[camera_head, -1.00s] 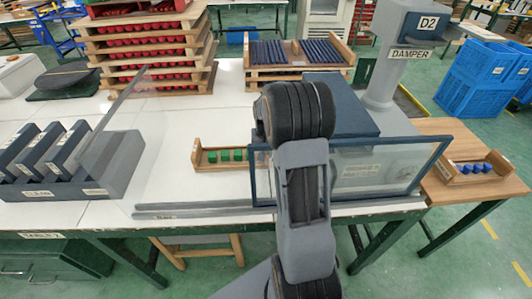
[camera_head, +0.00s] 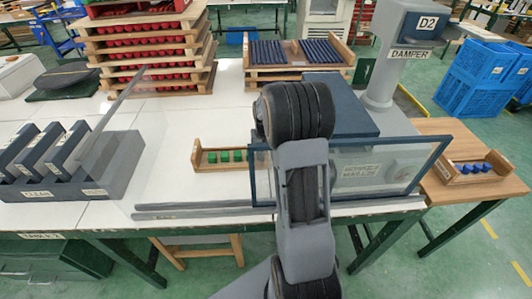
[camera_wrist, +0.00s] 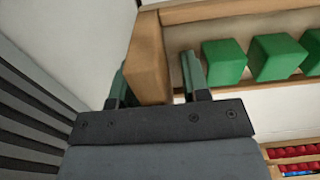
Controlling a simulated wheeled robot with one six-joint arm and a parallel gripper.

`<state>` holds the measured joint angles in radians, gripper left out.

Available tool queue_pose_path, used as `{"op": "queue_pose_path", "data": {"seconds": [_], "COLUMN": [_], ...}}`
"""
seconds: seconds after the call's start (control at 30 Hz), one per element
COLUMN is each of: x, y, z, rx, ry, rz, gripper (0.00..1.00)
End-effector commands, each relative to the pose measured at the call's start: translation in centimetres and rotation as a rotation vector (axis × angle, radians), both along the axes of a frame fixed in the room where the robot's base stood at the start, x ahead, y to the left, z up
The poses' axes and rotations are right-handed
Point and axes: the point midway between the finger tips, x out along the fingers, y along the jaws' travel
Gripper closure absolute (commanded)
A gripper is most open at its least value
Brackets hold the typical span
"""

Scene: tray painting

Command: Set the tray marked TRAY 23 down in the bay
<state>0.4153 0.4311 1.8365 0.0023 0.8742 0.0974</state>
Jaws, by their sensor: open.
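A wooden tray (camera_head: 198,158) holding green cubes sits on the white table, left of my arm in the head view. In the wrist view, its end wall (camera_wrist: 150,50) stands between the two fingers of my gripper (camera_wrist: 155,78), with green cubes (camera_wrist: 224,62) to the right. My gripper is open around that wall, with a gap visible at the right finger. My arm hides the gripper in the head view. No tray number is readable. I cannot tell which place is the bay.
A blue-framed clear panel (camera_head: 445,150) stands right of my arm, before a dark box (camera_head: 340,115). A grey rack (camera_head: 115,170) and a slanted clear pane are at left. Stacked red-filled trays (camera_head: 150,45) stand behind. A tray of blue pieces (camera_head: 450,178) lies on the right side table.

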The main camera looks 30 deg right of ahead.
Motion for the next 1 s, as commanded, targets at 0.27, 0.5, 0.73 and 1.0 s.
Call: {"op": "queue_pose_path", "data": {"seconds": [0.27,0.5,0.73,1.0], "x": [0.1,0.0,0.0,0.0], "y": [-0.1,0.0,0.0,0.0], "z": [4.6,9.0,11.4,12.1], "rx": [-0.002,-0.002,-0.001,0.000], "ry": [-0.006,-0.003,-0.002,-0.001], "rz": [0.000,0.000,0.000,0.000], "gripper": [0.58,0.58,0.58,0.58]}}
